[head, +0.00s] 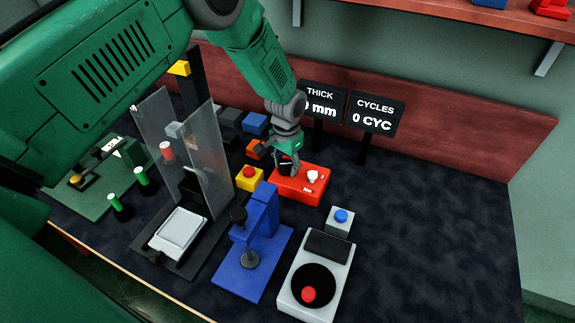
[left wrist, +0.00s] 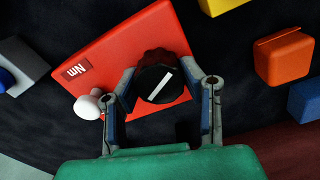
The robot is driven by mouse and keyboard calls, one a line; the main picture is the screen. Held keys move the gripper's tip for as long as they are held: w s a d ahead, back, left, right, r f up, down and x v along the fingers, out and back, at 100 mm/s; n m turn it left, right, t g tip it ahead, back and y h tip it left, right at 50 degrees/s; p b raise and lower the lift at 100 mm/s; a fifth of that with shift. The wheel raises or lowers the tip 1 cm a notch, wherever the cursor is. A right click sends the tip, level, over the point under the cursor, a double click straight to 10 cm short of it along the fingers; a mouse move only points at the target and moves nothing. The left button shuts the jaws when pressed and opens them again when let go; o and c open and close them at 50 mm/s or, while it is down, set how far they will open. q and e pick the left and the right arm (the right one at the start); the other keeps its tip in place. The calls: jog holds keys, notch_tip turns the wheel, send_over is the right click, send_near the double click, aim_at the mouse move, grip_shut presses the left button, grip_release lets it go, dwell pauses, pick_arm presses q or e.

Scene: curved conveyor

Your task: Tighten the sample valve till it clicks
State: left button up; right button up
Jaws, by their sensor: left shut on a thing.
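The sample valve appears as a round black knob with a white line (left wrist: 161,86) on a red box (left wrist: 105,58). The red box also shows in the head view (head: 305,190). My left gripper (head: 286,164) reaches down over the box's left part. In the left wrist view its two fingers stand on either side of the knob and are shut on it; the white line lies slanted. In the head view the gripper hides most of the knob. A small white round-headed piece (left wrist: 88,106) sits beside the knob on the box. My right gripper is not in view.
A yellow box with a red button (head: 249,178) stands left of the red box. A blue press (head: 262,220) and a grey device (head: 318,270) stand in front. Clear panels (head: 210,150) rise at left. Signs (head: 375,113) stand behind. The table's right side is clear.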

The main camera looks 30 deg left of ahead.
aim_at(285, 164)
pick_arm(q)
jog(key=shift+s+a+f, duration=0.1)
jog(key=shift+s, duration=0.1)
jog(key=o, duration=1.1)
jog(key=shift+o, duration=0.2)
jog(key=shift+w+r, duration=0.1)
jog(key=shift+r, duration=0.35)
notch_tip(285, 164, up, 11)
jog(key=shift+r, duration=0.15)
